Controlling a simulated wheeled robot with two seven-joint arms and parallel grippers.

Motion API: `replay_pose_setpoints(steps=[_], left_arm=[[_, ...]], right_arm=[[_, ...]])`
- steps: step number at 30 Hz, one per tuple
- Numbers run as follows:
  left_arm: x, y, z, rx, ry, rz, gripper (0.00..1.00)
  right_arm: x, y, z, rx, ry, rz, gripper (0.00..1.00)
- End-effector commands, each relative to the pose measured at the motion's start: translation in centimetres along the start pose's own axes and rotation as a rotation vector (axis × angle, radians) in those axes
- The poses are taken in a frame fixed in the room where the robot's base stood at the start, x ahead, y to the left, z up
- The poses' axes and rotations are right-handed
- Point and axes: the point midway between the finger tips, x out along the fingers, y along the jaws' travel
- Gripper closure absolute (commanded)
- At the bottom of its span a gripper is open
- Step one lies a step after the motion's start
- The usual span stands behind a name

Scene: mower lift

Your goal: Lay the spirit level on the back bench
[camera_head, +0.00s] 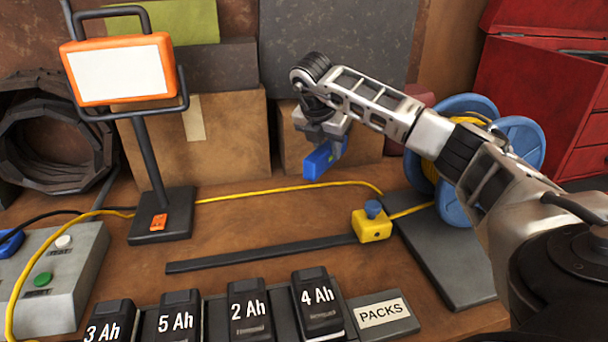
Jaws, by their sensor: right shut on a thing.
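A short blue block (321,161), which I take to be the spirit level, hangs tilted in my right gripper (322,138). My right arm comes in from the right and reaches over the back part of the wooden bench (262,218). The gripper is shut on the block's upper part, and the fingers hide some of it. The block is held above the bench, in front of the cardboard boxes. My left gripper is not in view.
A work lamp (120,70) stands left, a blue cable reel (520,135) right. Bare wood shows between cable and strip.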

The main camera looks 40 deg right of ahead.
Motion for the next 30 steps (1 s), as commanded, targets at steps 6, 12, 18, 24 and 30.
replay_pose_setpoints(steps=[6,12,18,24,30], left_arm=[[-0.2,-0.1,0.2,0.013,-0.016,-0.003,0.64],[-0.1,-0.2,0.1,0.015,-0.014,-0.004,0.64],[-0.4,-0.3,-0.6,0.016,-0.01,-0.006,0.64],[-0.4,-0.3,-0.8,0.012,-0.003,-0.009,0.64],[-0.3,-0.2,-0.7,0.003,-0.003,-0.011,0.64]], right_arm=[[3.2,3.5,-2.3,-0.001,0.002,-0.001,1.0],[4.7,4.8,-3.1,0.0,0.0,0.0,1.0],[6.8,5.3,-4.2,-0.003,0.001,-0.003,1.0],[8.1,5.4,-4.7,-0.002,0.0,0.002,1.0],[8.1,5.4,-4.7,-0.001,0.0,0.002,1.0]])
